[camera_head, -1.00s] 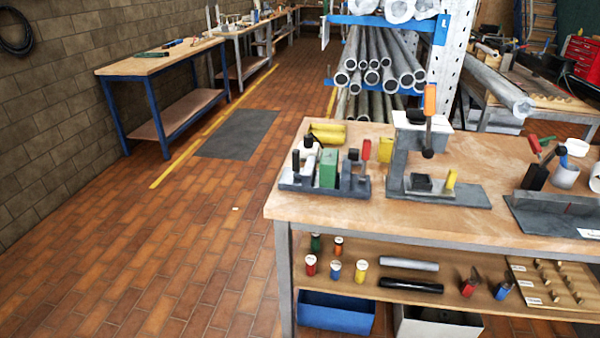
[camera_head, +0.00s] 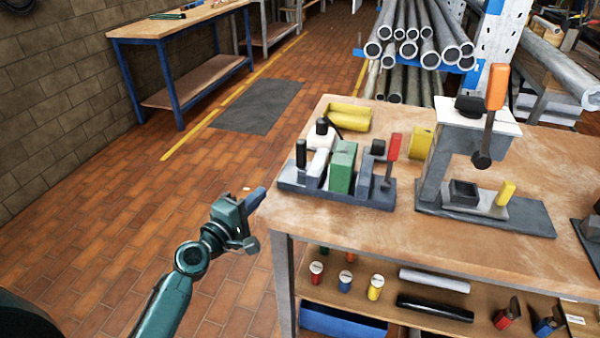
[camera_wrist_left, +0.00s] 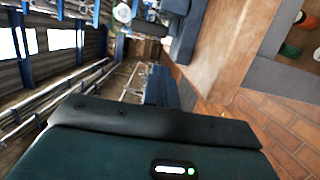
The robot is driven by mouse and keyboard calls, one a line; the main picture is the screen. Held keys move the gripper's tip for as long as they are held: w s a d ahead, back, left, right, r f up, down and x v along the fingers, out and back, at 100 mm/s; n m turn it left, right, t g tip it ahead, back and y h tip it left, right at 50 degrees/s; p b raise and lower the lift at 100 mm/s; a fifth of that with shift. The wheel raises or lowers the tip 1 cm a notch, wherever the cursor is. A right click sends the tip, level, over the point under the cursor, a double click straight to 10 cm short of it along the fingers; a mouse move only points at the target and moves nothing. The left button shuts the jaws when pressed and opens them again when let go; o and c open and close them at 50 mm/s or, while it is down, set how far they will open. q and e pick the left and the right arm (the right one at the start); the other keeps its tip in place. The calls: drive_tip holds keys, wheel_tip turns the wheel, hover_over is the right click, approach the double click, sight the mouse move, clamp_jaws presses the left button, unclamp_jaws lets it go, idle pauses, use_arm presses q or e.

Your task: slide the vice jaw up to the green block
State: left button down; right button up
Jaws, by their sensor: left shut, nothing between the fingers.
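The vice (camera_head: 350,196) stands near the left end of the workbench top, on a dark grey base. The green block (camera_head: 342,167) stands upright in it between a pale grey jaw piece (camera_head: 318,163) on its left and a darker grey jaw piece (camera_head: 364,172) on its right. I cannot tell which piece slides, nor whether a small gap is left beside the block. A black-topped post (camera_head: 301,153) and a red-handled lever (camera_head: 393,150) stand at its ends. My left gripper (camera_head: 257,198) is shut and empty, left of the bench corner and apart from the vice. My right gripper is out of view.
The bench's front-left top (camera_head: 300,220) is bare. The shelf below holds small bottles (camera_head: 346,281).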

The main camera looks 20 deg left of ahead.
sight(313, 181)
use_arm(q)
drive_tip(key=x, duration=0.9)
drive_tip(key=shift+w+d+r, duration=0.1)
drive_tip(key=shift+w+d, duration=0.05)
drive_tip(key=shift+d, duration=0.15)
drive_tip(key=d, duration=0.1)
drive_tip(key=d+p, duration=0.1)
drive_tip(key=shift+s+d, duration=0.2)
drive_tip(key=shift+d, duration=0.65)
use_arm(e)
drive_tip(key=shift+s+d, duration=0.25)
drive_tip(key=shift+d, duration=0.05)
use_arm(q)
drive_tip(key=d, duration=0.4)
drive_tip(key=shift+s+d+p, duration=0.1)
drive_tip(key=shift+p, duration=0.2)
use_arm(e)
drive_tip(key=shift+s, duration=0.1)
